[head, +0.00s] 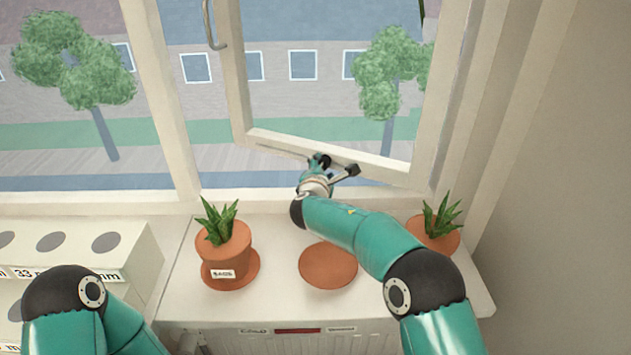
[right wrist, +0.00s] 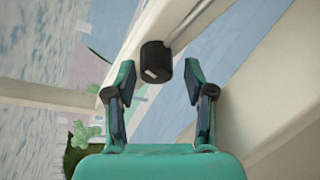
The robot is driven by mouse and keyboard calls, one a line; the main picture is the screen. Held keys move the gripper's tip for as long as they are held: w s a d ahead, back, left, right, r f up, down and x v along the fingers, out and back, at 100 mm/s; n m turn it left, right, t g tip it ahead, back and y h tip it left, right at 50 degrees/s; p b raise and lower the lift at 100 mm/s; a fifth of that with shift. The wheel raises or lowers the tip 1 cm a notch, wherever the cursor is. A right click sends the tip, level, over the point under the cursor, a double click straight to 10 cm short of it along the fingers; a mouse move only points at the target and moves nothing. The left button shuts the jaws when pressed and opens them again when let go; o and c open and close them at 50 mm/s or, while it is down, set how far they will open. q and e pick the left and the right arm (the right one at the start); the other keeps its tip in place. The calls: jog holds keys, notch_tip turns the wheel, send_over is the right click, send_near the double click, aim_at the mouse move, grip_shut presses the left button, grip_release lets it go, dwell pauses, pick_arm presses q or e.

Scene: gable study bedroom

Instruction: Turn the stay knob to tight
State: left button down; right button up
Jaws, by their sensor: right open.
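The stay knob (right wrist: 156,61) is a black cylinder with a pale mark on its side, at the end of a thin grey rod (right wrist: 188,22) in the right wrist view. My right gripper (right wrist: 160,78) is open, with its fingertips either side of the knob's near end and a gap to each side. The knob looks just ahead of or between the tips; I cannot tell how deep. In the head view my right gripper (head: 334,167) is at the bottom rail of the open window sash (head: 300,146); I cannot separate the knob from the dark fingers there. My left gripper is out of view.
A potted plant (head: 222,250) on a saucer stands on the sill (head: 190,290) to the left. An empty terracotta saucer (head: 328,268) lies under my right arm. Another potted plant (head: 436,232) stands at the right, close to that arm. White labelled boxes (head: 95,245) are at the left.

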jog(key=v, duration=0.9)
jog(key=shift+s+a, duration=0.15)
jog(key=shift+s, duration=0.1)
jog(key=shift+v, duration=0.75)
jog(key=shift+s+r, duration=0.1)
